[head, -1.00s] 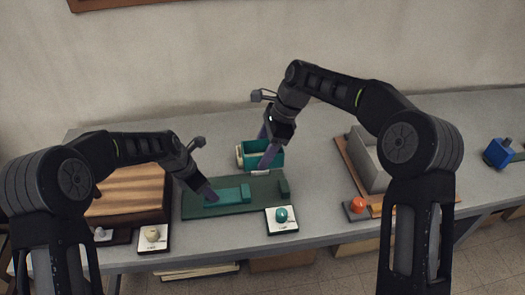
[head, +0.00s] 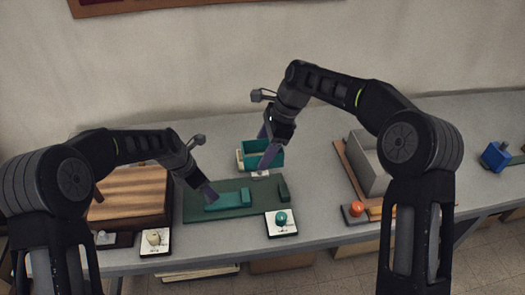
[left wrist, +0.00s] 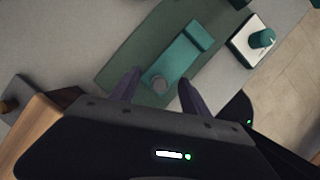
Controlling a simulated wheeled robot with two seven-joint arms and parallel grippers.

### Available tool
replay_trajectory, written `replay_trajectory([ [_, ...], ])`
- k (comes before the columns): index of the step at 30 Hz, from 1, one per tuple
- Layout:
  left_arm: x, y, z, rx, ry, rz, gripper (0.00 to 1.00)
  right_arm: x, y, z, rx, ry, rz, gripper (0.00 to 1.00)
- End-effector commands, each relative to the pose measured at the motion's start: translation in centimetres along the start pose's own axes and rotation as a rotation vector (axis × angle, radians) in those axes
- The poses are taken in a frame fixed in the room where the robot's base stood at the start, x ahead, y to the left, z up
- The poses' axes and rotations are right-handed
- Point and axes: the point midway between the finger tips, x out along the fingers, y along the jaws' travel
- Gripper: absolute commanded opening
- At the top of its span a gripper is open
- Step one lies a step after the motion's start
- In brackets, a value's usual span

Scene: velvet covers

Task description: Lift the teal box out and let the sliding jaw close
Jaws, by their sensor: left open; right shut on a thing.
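The teal box (head: 274,147), open on top, shows behind the green base (head: 218,215). My left gripper (head: 208,194) is over the left part of the jaw. In the left wrist view its fingers (left wrist: 158,88) are open, with a round grey knob (left wrist: 160,86) of the jaw (left wrist: 174,66) between them.
A white tile with a teal knob (head: 281,218) stands at the base's front right. A wooden block (head: 130,190) is at left, with a cream-knobbed tile (head: 155,241) before it. A grey bin (head: 366,165), orange ball (head: 356,208) and blue block (head: 495,155) are at right.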

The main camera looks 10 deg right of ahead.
Motion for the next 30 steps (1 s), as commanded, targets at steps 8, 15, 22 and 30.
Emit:
replay_trajectory([
  [8, -3.3, 0.1, 1.2, -0.001, -0.001, 0.002, 0.55, -2.5, 0.0, 1.0, 0.000, 0.000, 0.000, 0.19],
  [15, -5.4, 0.0, 2.0, 0.000, 0.000, 0.001, 0.55, -3.9, 0.0, 1.6, 0.000, 0.000, 0.000, 0.19],
  [22, -5.6, 0.0, 2.0, -0.001, 0.000, 0.000, 0.55, -4.0, 0.0, 1.7, 0.000, 0.000, 0.000, 0.19],
  [30, -5.6, 0.0, 2.0, -0.001, 0.000, 0.000, 0.55, -4.0, 0.0, 1.6, 0.000, 0.000, 0.000, 0.19],
])
